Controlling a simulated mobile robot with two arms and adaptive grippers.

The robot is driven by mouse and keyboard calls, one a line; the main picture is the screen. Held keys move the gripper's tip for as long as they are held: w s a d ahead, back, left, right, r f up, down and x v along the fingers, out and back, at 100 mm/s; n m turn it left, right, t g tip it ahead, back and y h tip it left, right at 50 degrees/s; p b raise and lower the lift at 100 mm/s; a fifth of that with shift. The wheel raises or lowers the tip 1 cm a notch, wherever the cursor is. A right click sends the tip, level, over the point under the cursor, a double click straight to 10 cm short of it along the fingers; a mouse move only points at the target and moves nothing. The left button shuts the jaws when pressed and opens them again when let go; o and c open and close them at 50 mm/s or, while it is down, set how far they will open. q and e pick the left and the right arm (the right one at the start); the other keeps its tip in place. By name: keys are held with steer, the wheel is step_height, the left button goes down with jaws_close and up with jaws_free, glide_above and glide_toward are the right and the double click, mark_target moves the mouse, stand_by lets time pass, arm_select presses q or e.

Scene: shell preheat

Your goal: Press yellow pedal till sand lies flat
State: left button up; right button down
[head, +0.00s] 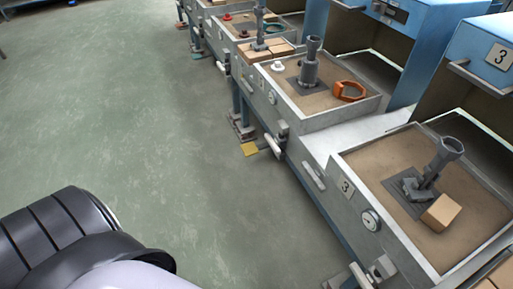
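The yellow pedal (249,148) sits low near the floor, at the foot of the middle bench. How flat the sand under these parts lies cannot be told. Neither of my grippers is in view.
My own black and white body part fills the lower left. Blue cabinets (484,52) stand behind the trays at right. Levers and gauges (370,220) stick out from the bench fronts. Green floor (130,110) left of the benches is clear.

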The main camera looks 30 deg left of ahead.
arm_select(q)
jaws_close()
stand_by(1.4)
